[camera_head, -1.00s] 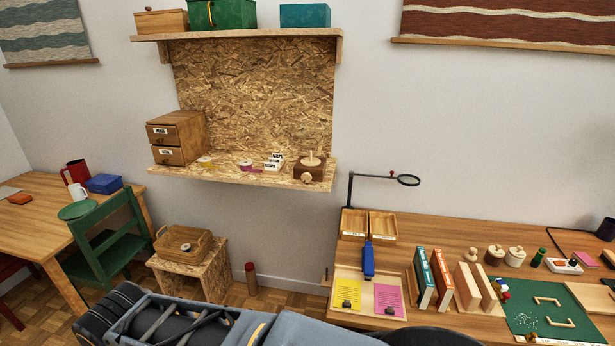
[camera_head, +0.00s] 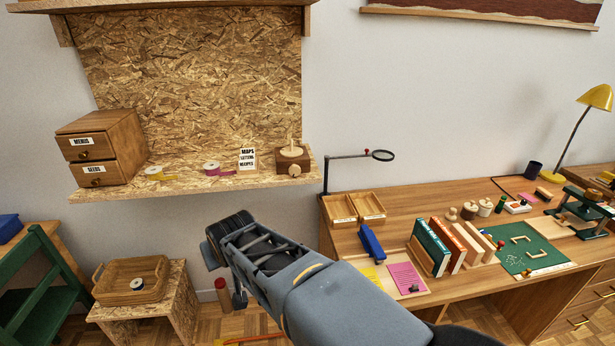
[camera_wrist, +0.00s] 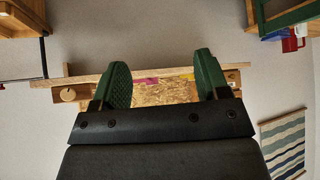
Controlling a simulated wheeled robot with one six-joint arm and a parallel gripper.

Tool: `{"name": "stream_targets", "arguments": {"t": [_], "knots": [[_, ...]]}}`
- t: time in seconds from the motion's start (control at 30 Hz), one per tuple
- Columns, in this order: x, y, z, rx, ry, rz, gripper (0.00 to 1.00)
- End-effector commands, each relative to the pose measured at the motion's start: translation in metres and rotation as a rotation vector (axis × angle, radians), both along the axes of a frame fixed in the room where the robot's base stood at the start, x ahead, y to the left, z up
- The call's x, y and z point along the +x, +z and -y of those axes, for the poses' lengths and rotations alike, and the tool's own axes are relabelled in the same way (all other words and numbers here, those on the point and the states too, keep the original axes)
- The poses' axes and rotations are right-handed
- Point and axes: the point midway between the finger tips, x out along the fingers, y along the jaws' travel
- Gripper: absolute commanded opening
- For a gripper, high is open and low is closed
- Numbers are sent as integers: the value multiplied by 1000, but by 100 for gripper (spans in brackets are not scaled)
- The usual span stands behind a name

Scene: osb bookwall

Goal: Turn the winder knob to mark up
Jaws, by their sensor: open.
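The winder (camera_head: 291,160) is a small dark wooden block at the right end of the wall shelf (camera_head: 215,183). A pale disc with an upright peg sits on its top. Its round pale knob (camera_head: 295,171) is on the front face; I cannot make out a mark on it. In the wrist view, which looks upside down, the knob (camera_wrist: 68,94) is at the left, outside my fingers. My gripper (camera_wrist: 162,66) is open and empty, its two green fingers apart before the shelf edge. In the head view my arm is below the shelf, left of the winder; its fingers are hidden.
On the shelf are a two-drawer wooden box (camera_head: 103,148), ribbon spools (camera_head: 211,168) and a sign card (camera_head: 247,159). A magnifier on a stand (camera_head: 382,155) rises from the desk (camera_head: 400,215) just right. A stool with a tray (camera_head: 130,283) stands below left.

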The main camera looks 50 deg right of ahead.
Motion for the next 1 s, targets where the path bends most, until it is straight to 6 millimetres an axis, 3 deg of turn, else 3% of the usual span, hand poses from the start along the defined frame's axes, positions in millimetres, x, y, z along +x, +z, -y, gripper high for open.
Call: {"name": "stream_targets", "arguments": {"t": [0.03,0.17,0.3,0.4,0.5,0.67,1.0], "knots": [[16,-18,34,-19,-88,88,69],[43,-18,116,-87,-262,337,69],[46,-13,193,-166,-386,566,69],[39,-8,232,-219,-440,689,69],[32,-4,257,-256,-468,774,69],[31,1,278,-284,-482,841,69],[77,3,316,-285,-478,850,69]]}}
